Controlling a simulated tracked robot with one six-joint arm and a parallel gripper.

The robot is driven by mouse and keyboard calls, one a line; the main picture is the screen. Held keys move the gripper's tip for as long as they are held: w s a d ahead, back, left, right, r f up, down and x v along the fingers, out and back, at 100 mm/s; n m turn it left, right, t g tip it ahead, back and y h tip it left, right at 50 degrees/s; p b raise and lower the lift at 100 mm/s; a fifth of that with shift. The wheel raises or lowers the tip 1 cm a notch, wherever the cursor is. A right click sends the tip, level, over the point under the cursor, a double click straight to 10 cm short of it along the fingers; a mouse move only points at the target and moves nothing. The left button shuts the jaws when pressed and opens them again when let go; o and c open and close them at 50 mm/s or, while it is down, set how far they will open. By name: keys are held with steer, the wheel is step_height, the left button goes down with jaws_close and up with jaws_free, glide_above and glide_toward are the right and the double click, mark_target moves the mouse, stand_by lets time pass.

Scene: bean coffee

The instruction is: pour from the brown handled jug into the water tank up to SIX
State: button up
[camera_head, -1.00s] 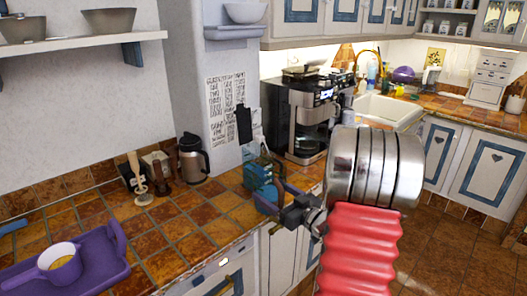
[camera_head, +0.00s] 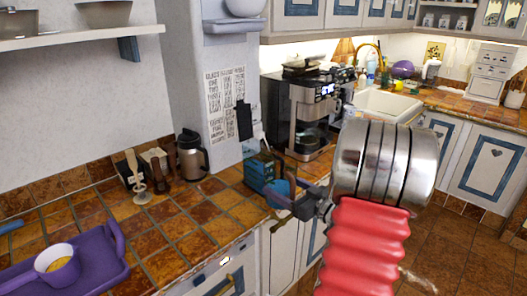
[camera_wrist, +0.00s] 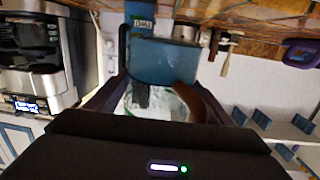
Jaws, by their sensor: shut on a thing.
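My gripper (camera_head: 283,193) is over the front edge of the tiled counter, shut on a blue vessel. In the wrist view the blue vessel (camera_wrist: 165,62) fills the space between the fingers. A curved brown handle (camera_wrist: 195,98) appears to join it, so it looks like the brown handled jug. In the head view a blue body (camera_head: 258,170) shows just beyond the fingers; the fingers partly cover it. A "TWO" label (camera_wrist: 143,22) shows upside down in the wrist view. I cannot tell which thing is the water tank; the jug's contents are hidden.
A steel coffee machine (camera_head: 303,115) stands behind the gripper, to its right. A steel flask (camera_head: 192,156) and small utensils stand to the left by the wall. A purple tray (camera_head: 105,255) with a purple-handled pan (camera_head: 55,265) is at lower left. Tiles between are clear.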

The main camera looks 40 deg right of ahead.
mark_target(281, 159)
steer(key=shift+w+d+r+m+g, duration=0.1)
steer(key=shift+w+r+m+g, duration=0.1)
steer(key=shift+r+g, duration=0.45)
steer(key=shift+w+r+m+g, duration=0.2)
steer(key=shift+r+g, duration=0.35)
steer(key=shift+g, duration=0.1)
steer(key=shift+w+d+r+m+g+y, duration=0.15)
steer(key=shift+w+r+m+g+y, duration=0.2)
steer(key=shift+r+g, duration=0.5)
steer(key=r, duration=0.1)
steer(key=r+g, duration=0.1)
steer(key=w+r, duration=0.1)
steer(key=shift+d+g+p, duration=0.25)
steer(key=shift+g+p, duration=0.1)
steer(key=shift+p, duration=0.05)
steer(key=shift+w+r+m+g+y, duration=0.1)
steer(key=shift+r+m+g+y, duration=0.25)
steer(key=shift+r+g, duration=0.3)
steer(key=shift+g, duration=0.35)
steer(key=shift+p, duration=0.3)
steer(key=shift+m+g+y+p, duration=0.3)
steer(key=shift+g+p, duration=0.3)
steer(key=shift+p, duration=0.35)
steer(key=shift+w+r+g+y+p, duration=0.1)
steer(key=shift+r+g+y+p, duration=0.3)
steer(key=shift+r+g+p, duration=1)
stand_by(0.3)
steer(key=shift+f+t+p, duration=0.4)
steer(key=shift+t+p, duration=0.05)
steer(key=shift+t, duration=0.05)
